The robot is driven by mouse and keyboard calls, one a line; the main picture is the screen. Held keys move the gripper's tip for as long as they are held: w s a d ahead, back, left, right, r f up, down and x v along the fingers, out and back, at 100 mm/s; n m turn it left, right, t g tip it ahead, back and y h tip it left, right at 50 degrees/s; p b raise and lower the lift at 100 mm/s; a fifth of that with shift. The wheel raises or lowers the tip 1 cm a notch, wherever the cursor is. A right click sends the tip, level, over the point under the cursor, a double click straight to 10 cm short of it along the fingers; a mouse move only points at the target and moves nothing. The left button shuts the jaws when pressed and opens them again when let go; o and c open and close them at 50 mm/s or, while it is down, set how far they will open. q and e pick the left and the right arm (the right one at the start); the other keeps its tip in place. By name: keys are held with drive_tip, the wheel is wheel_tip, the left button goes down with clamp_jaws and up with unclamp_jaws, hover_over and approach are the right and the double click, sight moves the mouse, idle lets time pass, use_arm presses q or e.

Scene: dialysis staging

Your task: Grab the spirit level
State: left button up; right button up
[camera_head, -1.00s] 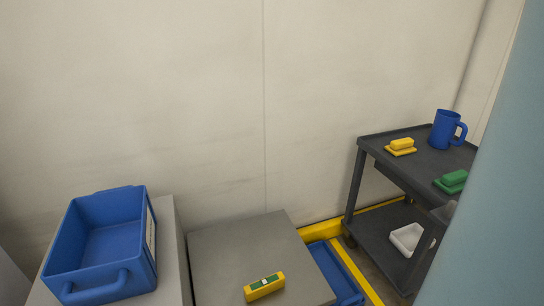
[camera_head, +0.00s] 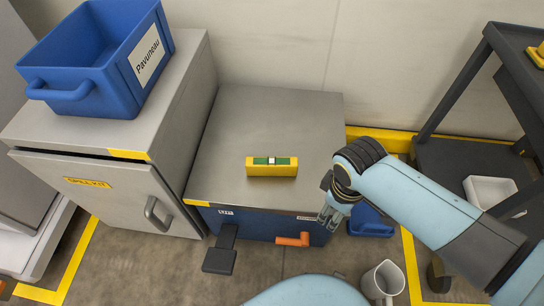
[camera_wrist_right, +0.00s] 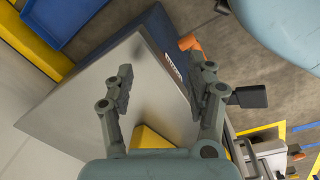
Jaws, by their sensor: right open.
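The spirit level (camera_head: 272,170), a yellow block with a green middle and pale vial, lies on the grey top of a low cabinet (camera_head: 300,118). My right gripper (camera_head: 328,211) is beside the cabinet's front right corner, to the right of the level and nearer to me, apart from it. In the right wrist view its two fingers (camera_wrist_right: 160,76) are spread with nothing between the tips. A yellow piece (camera_wrist_right: 150,139) low in that view is probably the level, partly hidden by the gripper. My left gripper is not in view.
A taller grey cabinet (camera_head: 100,136) with a blue crate (camera_head: 98,80) stands at left. An orange handle (camera_head: 292,240) and a black pedal-like part (camera_head: 220,252) project from the low cabinet's front. A grey jug (camera_head: 383,281) is on the floor. A dark cart (camera_head: 455,160) stands at right.

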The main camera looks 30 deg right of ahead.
sight(272, 161)
drive_tip(key=w+a+r+n, duration=0.2)
drive_tip(key=w+r, duration=0.1)
drive_tip(key=w, duration=0.2)
drive_tip(key=w+a+r+n, duration=0.2)
drive_tip(key=w+r, duration=0.1)
drive_tip(key=w, duration=0.3)
drive_tip(key=w+a+r+n, duration=0.2)
drive_tip(key=w+r+n, duration=0.1)
drive_tip(key=w, duration=0.3)
drive_tip(key=shift+w+a+r+y, duration=0.15)
drive_tip(key=shift+w+y, duration=0.1)
drive_tip(key=shift+y, duration=0.05)
drive_tip(key=shift+w+f+b, duration=0.1)
drive_tip(key=shift+f+b, duration=0.1)
drive_tip(key=shift+b, duration=0.1)
wheel_tip(272, 161, down, 5)
drive_tip(key=shift+r+b, duration=0.2)
drive_tip(key=shift+b, duration=1)
drive_tip(key=shift+f, duration=0.15)
wheel_tip(272, 161, down, 5)
drive_tip(key=b, duration=0.4)
drive_tip(key=shift+f, duration=0.1)
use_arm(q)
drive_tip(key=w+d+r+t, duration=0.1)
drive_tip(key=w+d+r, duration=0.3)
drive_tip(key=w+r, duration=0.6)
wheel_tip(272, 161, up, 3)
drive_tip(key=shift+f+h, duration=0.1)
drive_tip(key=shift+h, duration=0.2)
